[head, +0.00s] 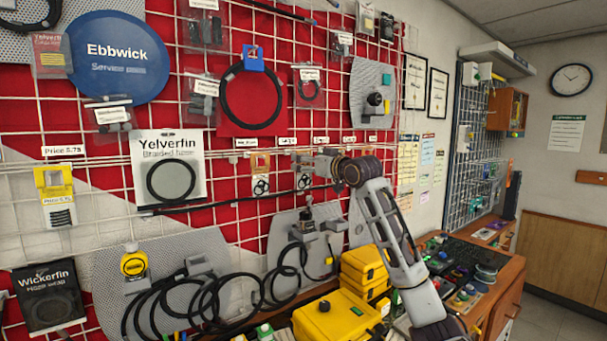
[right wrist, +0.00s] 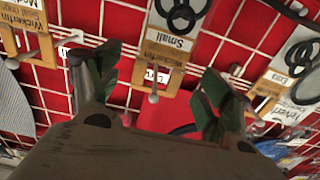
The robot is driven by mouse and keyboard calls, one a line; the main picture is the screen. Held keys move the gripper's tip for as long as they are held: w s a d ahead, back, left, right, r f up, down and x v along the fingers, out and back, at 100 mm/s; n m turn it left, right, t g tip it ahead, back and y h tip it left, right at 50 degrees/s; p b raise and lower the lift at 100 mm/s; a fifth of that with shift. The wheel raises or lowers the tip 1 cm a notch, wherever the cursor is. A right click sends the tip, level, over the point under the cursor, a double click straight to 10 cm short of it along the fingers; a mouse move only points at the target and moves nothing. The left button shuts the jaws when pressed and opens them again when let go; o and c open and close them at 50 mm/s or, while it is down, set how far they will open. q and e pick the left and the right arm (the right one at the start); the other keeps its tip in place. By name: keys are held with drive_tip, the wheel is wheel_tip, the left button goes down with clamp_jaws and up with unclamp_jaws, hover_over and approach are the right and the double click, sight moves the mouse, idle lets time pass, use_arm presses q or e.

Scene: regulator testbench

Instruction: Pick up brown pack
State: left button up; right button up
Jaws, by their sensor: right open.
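A pack with a brown top and a white card marked "Small" (right wrist: 170,45), with black rings on it, hangs on the grid in the right wrist view. My right gripper (right wrist: 155,82) is open, its two green-padded fingers apart on either side of this pack's brown part. Whether the fingers touch it I cannot tell. Similar brown-topped packs hang at the left (right wrist: 32,42) and right (right wrist: 270,88) of that view. In the head view my right gripper (head: 305,162) is at the panel, and a brown-topped pack (head: 260,163) hangs to its left. My left gripper is out of view.
The white wire grid over a red panel carries hooks and hanging goods close around the gripper. Black hoses (head: 215,295) hang below. Yellow cases (head: 330,318) stand under my arm, and a cluttered counter (head: 500,270) is at the right.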

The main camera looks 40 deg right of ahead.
drive_tip(key=shift+w+d, duration=0.1)
drive_tip(key=shift+w, duration=0.85)
drive_tip(key=c, duration=0.9)
